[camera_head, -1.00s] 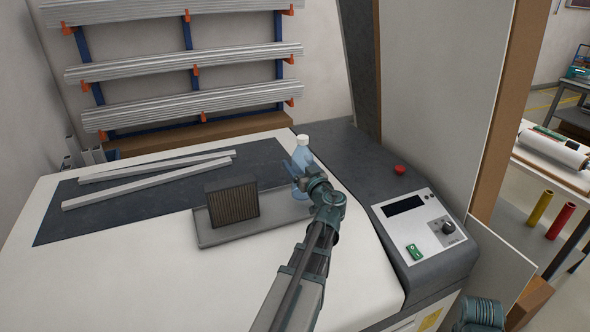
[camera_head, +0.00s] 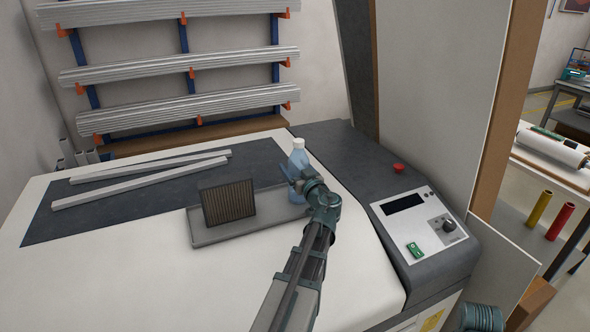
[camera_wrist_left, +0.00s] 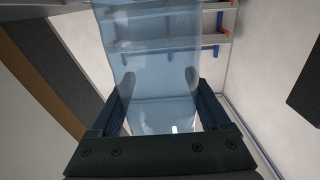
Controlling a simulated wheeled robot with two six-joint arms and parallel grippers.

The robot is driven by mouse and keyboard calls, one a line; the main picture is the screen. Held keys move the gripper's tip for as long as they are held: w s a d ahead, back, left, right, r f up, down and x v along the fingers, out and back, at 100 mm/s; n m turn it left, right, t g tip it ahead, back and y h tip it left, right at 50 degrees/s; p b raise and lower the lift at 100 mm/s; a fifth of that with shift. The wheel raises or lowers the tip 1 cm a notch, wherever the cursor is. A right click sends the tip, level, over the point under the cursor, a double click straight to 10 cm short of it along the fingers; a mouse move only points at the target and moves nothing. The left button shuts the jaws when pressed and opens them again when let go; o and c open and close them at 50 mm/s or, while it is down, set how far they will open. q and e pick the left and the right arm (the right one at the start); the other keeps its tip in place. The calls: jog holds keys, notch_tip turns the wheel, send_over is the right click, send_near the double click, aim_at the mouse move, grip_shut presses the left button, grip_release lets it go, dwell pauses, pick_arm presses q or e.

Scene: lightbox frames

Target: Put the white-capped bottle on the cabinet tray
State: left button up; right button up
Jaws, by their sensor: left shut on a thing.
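The white-capped bottle (camera_head: 298,158) is translucent blue and upright at the right end of the grey tray (camera_head: 232,234) on the white machine top. My left gripper (camera_head: 297,181) is shut on the bottle's body. In the left wrist view the blue bottle (camera_wrist_left: 155,60) fills the space between the fingers of the left gripper (camera_wrist_left: 157,105). The bottle's lower part is partly hidden by my gripper, so I cannot tell whether its base touches the tray. My right gripper is not in view.
A dark ribbed block (camera_head: 228,203) stands on the tray left of the bottle. Two pale bars (camera_head: 140,182) lie on the dark mat behind. A control panel (camera_head: 418,224) with a red button (camera_head: 398,168) is to the right. The white top in front is clear.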

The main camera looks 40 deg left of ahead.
pick_arm(q)
jog(key=shift+f, duration=0.2)
jog(key=o, duration=1.2)
jog(key=shift+o, duration=0.2)
jog(key=v, duration=1.2)
jog(key=shift+r, duration=0.25)
